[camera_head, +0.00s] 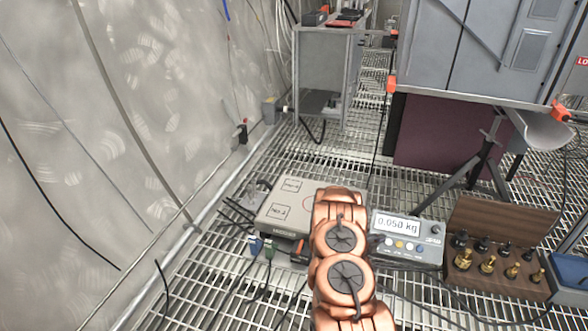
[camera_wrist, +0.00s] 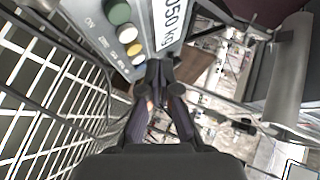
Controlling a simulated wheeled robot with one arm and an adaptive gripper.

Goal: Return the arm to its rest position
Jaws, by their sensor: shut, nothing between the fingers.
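My copper-coloured arm (camera_head: 342,255) rises from the bottom middle of the head view and stands in front of the scale. My gripper (camera_wrist: 160,75) shows in the wrist view with its dark fingertips together, shut and empty. It appears just beside the scale's display unit (camera_wrist: 85,28) and its row of round buttons; whether it touches cannot be told. The gripper itself is hidden behind the arm in the head view. The display unit (camera_head: 408,246) reads 0.050 kg in the head view. The flat scale platform (camera_head: 290,200) lies left of it, partly covered by my arm.
A wooden box of weights (camera_head: 490,262) stands right of the display, beside a blue case (camera_head: 572,272). Black cables run over the grating floor (camera_head: 300,152). A tripod (camera_head: 483,160) and grey cabinet (camera_head: 460,50) stand behind. A curved wall (camera_head: 90,150) bounds the left.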

